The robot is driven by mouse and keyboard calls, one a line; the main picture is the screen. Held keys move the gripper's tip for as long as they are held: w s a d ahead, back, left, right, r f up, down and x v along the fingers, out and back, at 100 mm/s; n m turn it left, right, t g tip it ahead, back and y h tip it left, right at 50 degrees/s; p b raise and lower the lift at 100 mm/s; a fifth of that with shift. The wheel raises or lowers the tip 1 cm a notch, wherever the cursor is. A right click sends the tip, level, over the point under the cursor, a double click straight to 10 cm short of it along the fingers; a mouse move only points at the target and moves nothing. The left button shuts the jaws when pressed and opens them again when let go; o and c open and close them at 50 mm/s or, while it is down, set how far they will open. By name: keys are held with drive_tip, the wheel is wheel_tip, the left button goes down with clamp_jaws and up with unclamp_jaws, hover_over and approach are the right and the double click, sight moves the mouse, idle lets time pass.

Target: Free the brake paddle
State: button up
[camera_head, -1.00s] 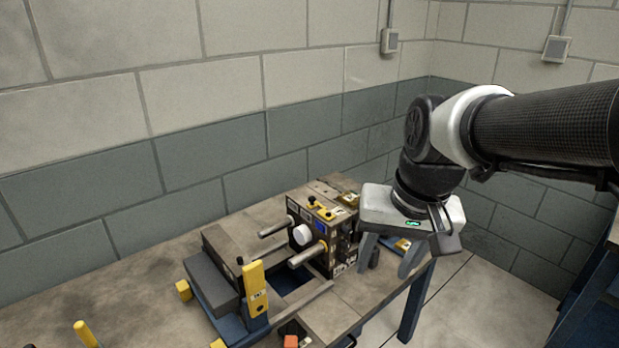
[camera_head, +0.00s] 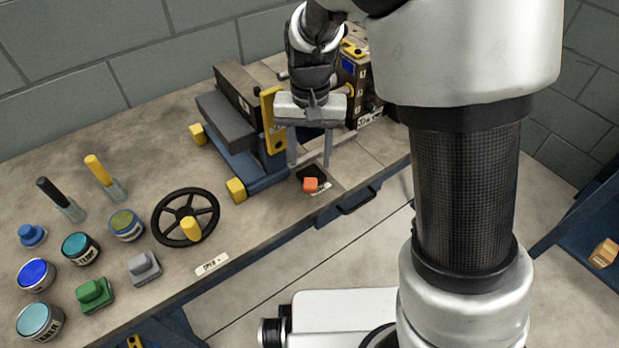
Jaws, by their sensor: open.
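A yellow upright paddle (camera_head: 272,122) with dark lettering, too small to read, stands at the near side of a blue-framed carriage (camera_head: 238,163); it may be the brake paddle. My gripper (camera_head: 309,162) points down just right of it, open, with nothing seen between its two grey fingers. Its fingertips are over or near a dark pad at the table's front edge, where a small orange block (camera_head: 311,185) sits. I cannot tell whether a finger touches the paddle. My gripper and arm hide part of the machine box (camera_head: 354,75) behind.
A black handwheel (camera_head: 186,217) with a yellow knob lies left on the bench (camera_head: 235,235). A block wall stands behind; a blue shelf (camera_head: 590,240) is at right.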

sight(310, 185)
wheel_tip(310, 185, down, 9)
drive_tip(key=shift+r+b, duration=0.1)
drive_tip(key=shift+b, duration=1)
drive_tip(key=c, duration=1.1)
drive_tip(key=shift+o, duration=0.2)
